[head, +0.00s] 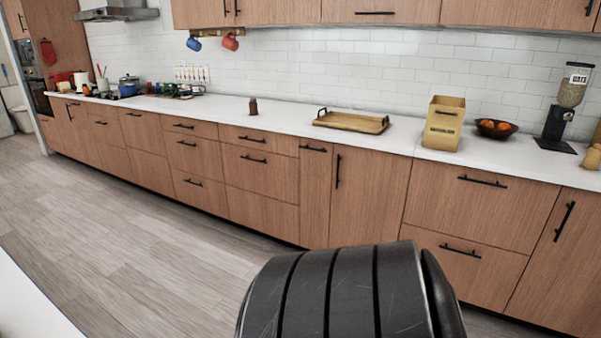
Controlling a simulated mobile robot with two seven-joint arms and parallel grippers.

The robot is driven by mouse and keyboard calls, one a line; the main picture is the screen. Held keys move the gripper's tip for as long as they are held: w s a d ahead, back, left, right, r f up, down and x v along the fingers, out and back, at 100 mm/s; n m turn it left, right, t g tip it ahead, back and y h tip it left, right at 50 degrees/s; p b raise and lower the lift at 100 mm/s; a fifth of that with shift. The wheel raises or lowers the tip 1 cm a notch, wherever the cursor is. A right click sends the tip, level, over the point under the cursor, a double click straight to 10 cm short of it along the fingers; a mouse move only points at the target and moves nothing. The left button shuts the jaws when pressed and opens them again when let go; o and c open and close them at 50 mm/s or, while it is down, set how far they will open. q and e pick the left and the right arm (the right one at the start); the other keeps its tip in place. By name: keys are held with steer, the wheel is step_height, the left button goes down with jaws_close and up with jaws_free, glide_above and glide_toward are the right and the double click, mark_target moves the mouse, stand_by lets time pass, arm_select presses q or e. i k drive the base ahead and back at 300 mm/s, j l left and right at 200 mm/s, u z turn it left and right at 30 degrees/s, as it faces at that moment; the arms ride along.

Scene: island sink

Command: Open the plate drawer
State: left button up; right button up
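A long run of wooden lower cabinets with black bar handles stands along the wall. All its drawers look shut. I cannot tell which one is the plate drawer, as no plates show. On the right is a wide upper drawer (476,196) with a wide lower drawer (464,256) under it. In the middle are a shallow drawer (258,142) and deeper drawers (252,175) below it. A dark ribbed part of my own arm fills the bottom centre and hides some floor and cabinet front. Neither gripper shows.
On the white counter (290,119) are a wooden tray (350,122), a box (443,124), a fruit bowl (495,129) and a dispenser (563,105). The wooden floor (120,220) is clear on the left. A white surface edge (25,310) shows at bottom left.

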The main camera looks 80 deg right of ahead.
mark_target(274, 175)
steer(key=z, duration=2.3)
steer(key=i+l+z, duration=0.1)
steer(key=i+l, duration=0.7)
steer(key=i, duration=0.15)
steer(key=i+z, duration=0.1)
steer(key=i, duration=0.35)
steer(key=i+j, duration=0.15)
steer(key=i, duration=0.3)
steer(key=i+j+z, duration=0.15)
steer(key=i, duration=0.3)
steer(key=i+j, duration=0.15)
steer(key=i, duration=0.25)
steer(key=l+z, duration=0.05)
